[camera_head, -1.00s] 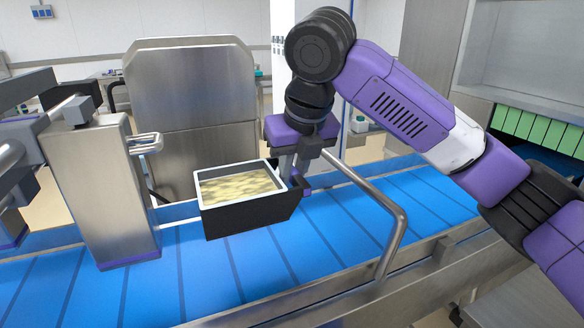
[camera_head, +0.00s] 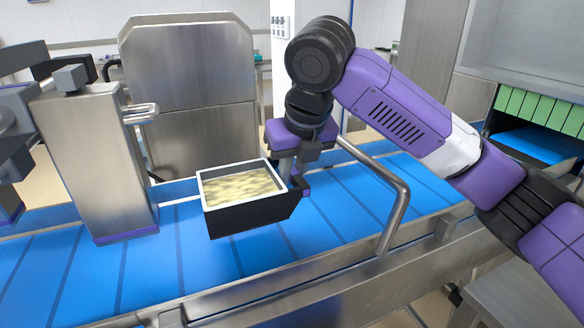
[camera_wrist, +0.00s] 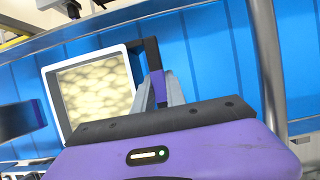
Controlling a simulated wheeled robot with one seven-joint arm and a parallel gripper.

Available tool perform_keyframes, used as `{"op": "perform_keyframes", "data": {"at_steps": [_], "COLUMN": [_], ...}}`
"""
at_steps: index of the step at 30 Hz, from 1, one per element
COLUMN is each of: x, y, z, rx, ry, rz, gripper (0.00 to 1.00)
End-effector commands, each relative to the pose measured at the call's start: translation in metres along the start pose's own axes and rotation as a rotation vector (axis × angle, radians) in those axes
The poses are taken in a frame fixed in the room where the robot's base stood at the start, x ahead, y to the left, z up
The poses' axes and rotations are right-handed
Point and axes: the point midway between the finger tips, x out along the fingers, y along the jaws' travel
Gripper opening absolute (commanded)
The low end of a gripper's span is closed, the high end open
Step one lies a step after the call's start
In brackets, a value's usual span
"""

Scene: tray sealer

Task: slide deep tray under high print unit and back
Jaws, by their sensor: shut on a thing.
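The deep tray (camera_head: 250,214) has black outer walls, a pale rim and light yellowish contents. It is held over the blue belt (camera_head: 285,252), close above it or touching; I cannot tell which. The print unit (camera_head: 100,165) appears to be the steel housing with a purple lower edge, left of the tray. A gap of belt separates them.
A bent steel rail (camera_head: 395,205) stands right of the tray at the belt's near side. A tall steel panel (camera_head: 192,90) stands behind the belt. The belt right of the tray is clear.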

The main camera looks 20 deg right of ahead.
Motion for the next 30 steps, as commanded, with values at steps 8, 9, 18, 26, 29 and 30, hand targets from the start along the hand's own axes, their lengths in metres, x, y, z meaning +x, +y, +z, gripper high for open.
{"op": "perform_keyframes", "data": {"at_steps": [8,9,18,26,29,30], "x": [0.014,0.016,0.031,0.043,0.047,0.048], "y": [0.000,0.000,0.000,0.000,0.000,0.000], "z": [-0.006,-0.007,-0.013,-0.018,-0.019,-0.020], "rx": [0.000,0.000,0.000,0.000,0.000,0.000], "ry": [-0.002,-0.002,-0.001,-0.002,-0.002,-0.002], "rz": [0.000,0.000,0.000,0.000,0.000,0.001], "gripper": [0.00,0.00,0.00,0.00,0.00,0.00]}}
